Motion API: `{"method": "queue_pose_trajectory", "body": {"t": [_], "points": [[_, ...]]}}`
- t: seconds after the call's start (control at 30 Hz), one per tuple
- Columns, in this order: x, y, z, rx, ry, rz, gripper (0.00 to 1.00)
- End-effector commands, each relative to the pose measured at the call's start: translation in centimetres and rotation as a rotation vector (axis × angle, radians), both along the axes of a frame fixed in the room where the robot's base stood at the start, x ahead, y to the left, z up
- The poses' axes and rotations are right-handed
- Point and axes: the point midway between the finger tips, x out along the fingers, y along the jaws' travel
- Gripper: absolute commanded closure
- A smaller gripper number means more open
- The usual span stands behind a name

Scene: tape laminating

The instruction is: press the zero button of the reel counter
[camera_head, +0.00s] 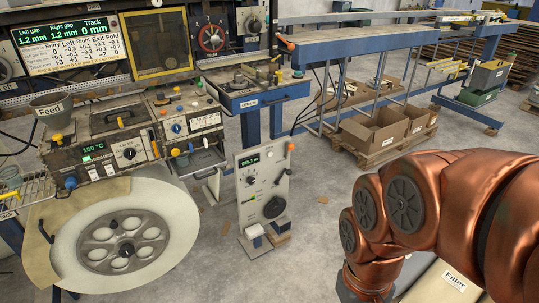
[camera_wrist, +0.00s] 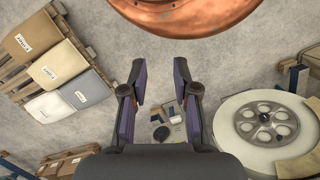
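A grey upright panel (camera_head: 264,188) with a small green display reading in metres, which looks like the reel counter, stands on the floor at the centre of the head view. It has several small knobs and buttons, a black dial low on its face and an orange knob at its top right. I cannot tell which button is the zero button. In the wrist view, my gripper (camera_wrist: 160,78) has its two fingers wide apart with nothing between them. Small equipment (camera_wrist: 162,132), possibly the panel from above, shows far below between the fingers. My gripper is outside the head view.
A large white reel (camera_head: 125,235) stands left of the panel, below a control console (camera_head: 115,145); the reel also shows in the wrist view (camera_wrist: 225,125). Cardboard boxes (camera_head: 370,135) sit on a pallet behind. Pallets with labelled sacks (camera_wrist: 50,70) lie left. Bare floor surrounds the panel's right side.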

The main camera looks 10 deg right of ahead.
Motion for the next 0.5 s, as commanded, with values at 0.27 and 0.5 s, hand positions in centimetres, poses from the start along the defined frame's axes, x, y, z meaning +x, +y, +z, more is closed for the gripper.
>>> {"method": "queue_pose_trajectory", "body": {"t": [0.27, 0.5], "points": [[0.00, 0.00, 0.00, 0.000, 0.000, 0.000, 1.00], [0.00, 0.00, 0.00, 0.000, 0.000, 0.000, 1.00]]}}
